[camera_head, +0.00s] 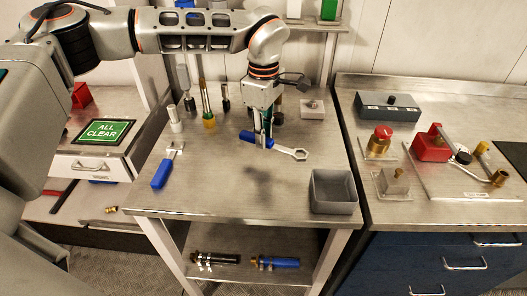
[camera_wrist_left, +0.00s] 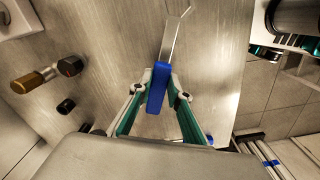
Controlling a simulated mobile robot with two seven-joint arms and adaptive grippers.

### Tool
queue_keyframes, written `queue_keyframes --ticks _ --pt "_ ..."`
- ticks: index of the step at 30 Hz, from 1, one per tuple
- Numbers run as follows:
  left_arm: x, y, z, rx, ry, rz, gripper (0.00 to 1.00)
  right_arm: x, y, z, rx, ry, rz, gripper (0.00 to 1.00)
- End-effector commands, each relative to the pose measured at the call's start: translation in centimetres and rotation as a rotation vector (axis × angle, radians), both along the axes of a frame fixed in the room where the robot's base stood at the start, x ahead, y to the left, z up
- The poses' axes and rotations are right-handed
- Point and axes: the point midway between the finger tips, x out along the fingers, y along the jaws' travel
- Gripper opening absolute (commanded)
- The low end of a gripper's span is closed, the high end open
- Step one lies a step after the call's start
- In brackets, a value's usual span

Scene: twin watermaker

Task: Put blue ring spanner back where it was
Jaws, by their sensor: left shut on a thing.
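The blue ring spanner (camera_head: 299,154) has a blue handle and a metal shaft ending in a ring, which points right in the head view. My left gripper (camera_head: 266,140) is shut on its blue handle over the middle of the steel table (camera_head: 220,190). A dark shadow on the tabletop in front suggests the spanner is held above it. In the left wrist view the blue handle (camera_wrist_left: 158,88) is between the fingertips of the gripper (camera_wrist_left: 160,92); the shaft runs away from me and its ring is not clearly shown. My right gripper is not in view.
Another blue-handled tool (camera_head: 162,172) lies at the table's left. Several upright tools, including a yellow-based one (camera_head: 209,122), stand at the back. A grey open bin (camera_head: 333,191) sits at the front right. The table's front middle is clear. A right-hand counter carries valves and a red block (camera_head: 430,148).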

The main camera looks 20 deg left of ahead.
Motion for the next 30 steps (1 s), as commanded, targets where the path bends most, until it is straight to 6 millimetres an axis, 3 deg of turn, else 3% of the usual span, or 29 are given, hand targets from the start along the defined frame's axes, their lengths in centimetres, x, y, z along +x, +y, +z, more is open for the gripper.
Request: queue_keyframes --ticks 8,16,29,30 --pt "0.0 0.0 -2.1 -0.001 -0.001 0.002 0.00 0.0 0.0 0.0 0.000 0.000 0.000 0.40" --pt "0.0 0.0 -5.6 -0.001 0.000 0.001 0.00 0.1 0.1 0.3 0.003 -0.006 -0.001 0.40" --pt "0.0 0.0 -6.3 0.000 -0.001 0.001 0.00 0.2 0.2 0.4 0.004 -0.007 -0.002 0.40" --pt "0.0 0.0 -6.3 0.000 -0.001 0.001 0.28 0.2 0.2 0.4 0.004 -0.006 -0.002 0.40"
